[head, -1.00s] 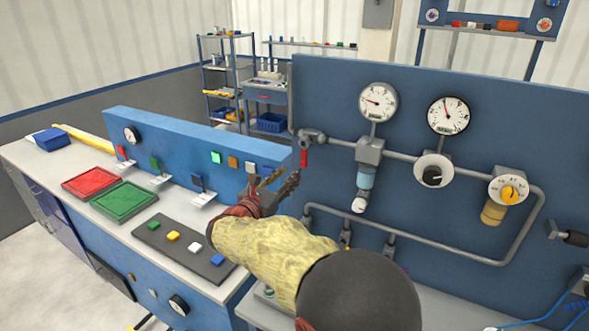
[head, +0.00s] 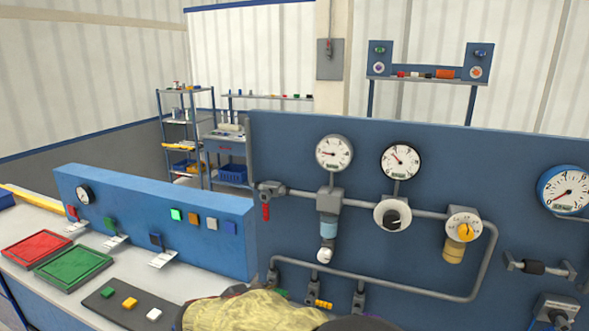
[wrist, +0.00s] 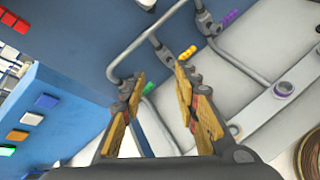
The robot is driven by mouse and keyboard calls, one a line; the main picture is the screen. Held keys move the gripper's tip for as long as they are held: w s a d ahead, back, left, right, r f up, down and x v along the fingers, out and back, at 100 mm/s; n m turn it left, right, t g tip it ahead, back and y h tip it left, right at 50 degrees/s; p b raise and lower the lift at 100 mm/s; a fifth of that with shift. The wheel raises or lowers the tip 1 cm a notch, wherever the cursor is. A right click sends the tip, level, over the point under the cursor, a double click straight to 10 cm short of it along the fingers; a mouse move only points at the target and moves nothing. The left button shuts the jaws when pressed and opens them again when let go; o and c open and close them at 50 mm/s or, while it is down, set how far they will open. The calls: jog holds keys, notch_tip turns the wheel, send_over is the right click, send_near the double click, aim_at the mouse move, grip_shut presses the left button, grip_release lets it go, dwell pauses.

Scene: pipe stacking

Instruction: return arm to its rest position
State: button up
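My gripper (wrist: 160,74) shows in the wrist view with its two yellow-and-black fingers apart and nothing between them. Beyond the fingertips are the grey pipes (wrist: 140,50) on the blue panel and a pale bench surface. In the head view my arm with its yellow sleeve (head: 255,312) is low at the bottom edge, in front of the bench. The gripper's fingers cannot be made out there.
A blue panel (head: 290,150) with gauges, valves and pipes stands behind the arm. To its left are a low blue button panel (head: 150,225), a red tray (head: 35,248), a green tray (head: 73,268) and a dark strip of coloured blocks (head: 105,310). Shelves stand farther back.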

jog(key=s+d+r+m+g+y, duration=0.1)
jog(key=s+d+m+g+y, duration=0.1)
jog(key=s+d+m, duration=0.65)
jog(key=s+d+r+m+g+y, duration=0.1)
jog(key=s+d+m+g+y, duration=0.3)
jog(key=s, duration=0.8)
jog(key=s+d+r+m+g+y, duration=0.1)
jog(key=s+d+m, duration=0.7)
jog(key=s, duration=0.2)
jog(key=s+d+r+m+t, duration=0.2)
jog(key=d+r, duration=0.2)
jog(key=d, duration=0.1)
jog(key=shift+r+m, duration=0.2)
jog(key=shift+m, duration=0.15)
jog(key=shift+o, duration=0.4)
jog(key=shift+s, duration=0.1)
